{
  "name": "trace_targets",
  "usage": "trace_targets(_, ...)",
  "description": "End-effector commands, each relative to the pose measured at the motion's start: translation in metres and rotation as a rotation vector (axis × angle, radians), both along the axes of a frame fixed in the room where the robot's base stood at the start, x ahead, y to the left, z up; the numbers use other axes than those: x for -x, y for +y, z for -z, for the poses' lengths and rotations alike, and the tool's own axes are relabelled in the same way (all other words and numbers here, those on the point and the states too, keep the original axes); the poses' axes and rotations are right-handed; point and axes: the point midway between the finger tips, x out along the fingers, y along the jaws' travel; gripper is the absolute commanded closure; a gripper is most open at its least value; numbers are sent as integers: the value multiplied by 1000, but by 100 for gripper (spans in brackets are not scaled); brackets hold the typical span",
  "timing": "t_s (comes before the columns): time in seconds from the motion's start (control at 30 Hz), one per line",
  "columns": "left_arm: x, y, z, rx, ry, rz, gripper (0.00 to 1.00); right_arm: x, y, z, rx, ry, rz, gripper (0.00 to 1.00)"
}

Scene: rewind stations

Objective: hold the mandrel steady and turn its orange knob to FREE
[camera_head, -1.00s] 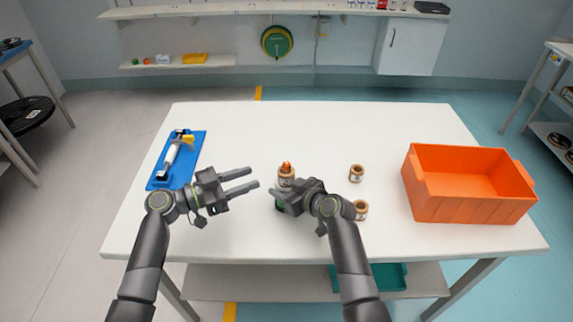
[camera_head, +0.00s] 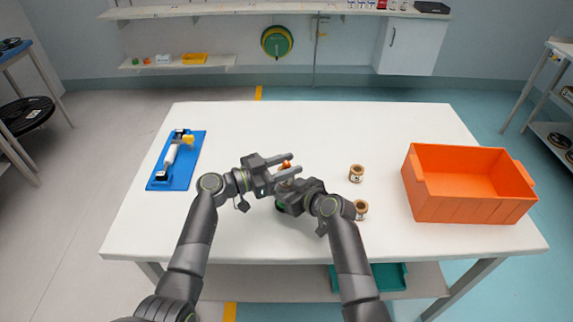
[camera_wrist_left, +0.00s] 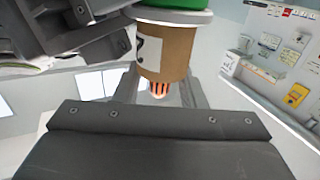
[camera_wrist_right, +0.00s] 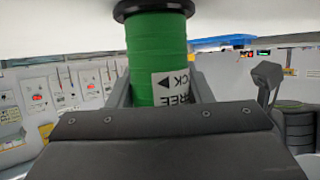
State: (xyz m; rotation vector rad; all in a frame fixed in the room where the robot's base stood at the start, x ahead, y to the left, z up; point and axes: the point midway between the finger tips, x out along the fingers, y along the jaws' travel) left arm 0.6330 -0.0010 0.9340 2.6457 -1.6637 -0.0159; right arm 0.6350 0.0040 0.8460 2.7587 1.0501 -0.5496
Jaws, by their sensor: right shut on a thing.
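The mandrel stands upright on the white table, with a green body (camera_wrist_right: 157,50), a brown sleeve (camera_wrist_left: 163,52) above it and the orange knob (camera_head: 286,164) on top. My right gripper (camera_head: 283,198) is shut on the green body, low down. A white label (camera_wrist_right: 174,86) with an arrow and the word FREE shows on that body, partly hidden by the gripper. My left gripper (camera_head: 292,164) is open at the knob's height, its fingers on either side of it. In the left wrist view the knob (camera_wrist_left: 158,89) shows between the fingers with gaps.
Two small brown spools (camera_head: 356,173) (camera_head: 361,210) stand right of the mandrel. An orange bin (camera_head: 465,208) is at the table's right. A blue mat (camera_head: 182,179) with a white-and-yellow device lies at the left. The back middle of the table is clear.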

Motion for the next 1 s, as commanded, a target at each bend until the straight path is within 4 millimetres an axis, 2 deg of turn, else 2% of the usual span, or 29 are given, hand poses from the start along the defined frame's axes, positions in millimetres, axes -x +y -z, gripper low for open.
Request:
trace_targets(0.03,0,0,0,0,0,0,64,0,0,0,-1,-1,0,84)
trace_targets(0.3,0,0,0,0,0,0,100,0,0,0,-1,-1,0,84)
trace_targets(0.53,-1,1,1,-3,1,32,100,0,0,0,-1,-1,0,84)
trace_targets(0.8,-1,1,1,-2,2,199,100,0,0,-1,0,-1,-1,84)
trace_targets(1.0,-1,2,1,1,0,262,100,0,1,-1,0,-1,-1,84)
